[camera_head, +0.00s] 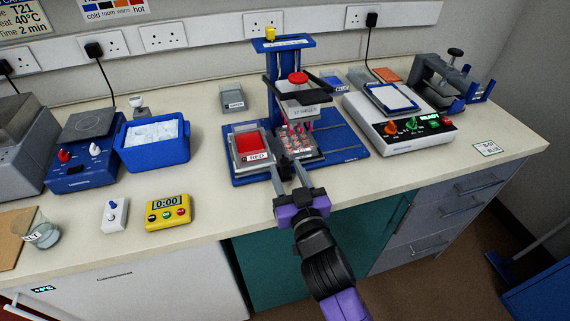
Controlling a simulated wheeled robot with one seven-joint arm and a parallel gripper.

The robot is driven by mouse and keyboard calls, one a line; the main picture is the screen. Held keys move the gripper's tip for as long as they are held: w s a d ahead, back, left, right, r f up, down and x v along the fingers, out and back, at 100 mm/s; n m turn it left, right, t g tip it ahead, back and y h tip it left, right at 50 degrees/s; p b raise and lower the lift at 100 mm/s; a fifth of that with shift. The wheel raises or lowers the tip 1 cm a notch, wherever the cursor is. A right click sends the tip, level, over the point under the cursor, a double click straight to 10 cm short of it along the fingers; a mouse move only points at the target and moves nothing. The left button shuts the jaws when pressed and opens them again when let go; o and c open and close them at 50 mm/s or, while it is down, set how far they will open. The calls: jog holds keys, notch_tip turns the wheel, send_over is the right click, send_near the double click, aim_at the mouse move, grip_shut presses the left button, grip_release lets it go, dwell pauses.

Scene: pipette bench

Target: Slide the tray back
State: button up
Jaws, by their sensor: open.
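A blue pipette stand (338,133) is on the bench, with a pipette head (300,106) topped by a red knob over its base. On the base, at left, is a red reservoir labelled RED (250,144). To its right, under the head, is a clear tray (317,151) with several small wells or tips in it. My gripper (288,170) reaches in from the front with its two fingers apart, at the front edge between the reservoir and the clear tray. Whether a finger touches either one cannot be told. The head hides the tray's back part.
A blue ice box (153,155), a hotplate (82,165) and a yellow timer (168,212) stand to the left. A white control box (405,125) and a grey clamp device (440,85) stand to the right. The bench front right of the timer is clear.

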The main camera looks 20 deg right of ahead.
jog(key=shift+w, duration=1)
grip_shut()
dwell(0.8)
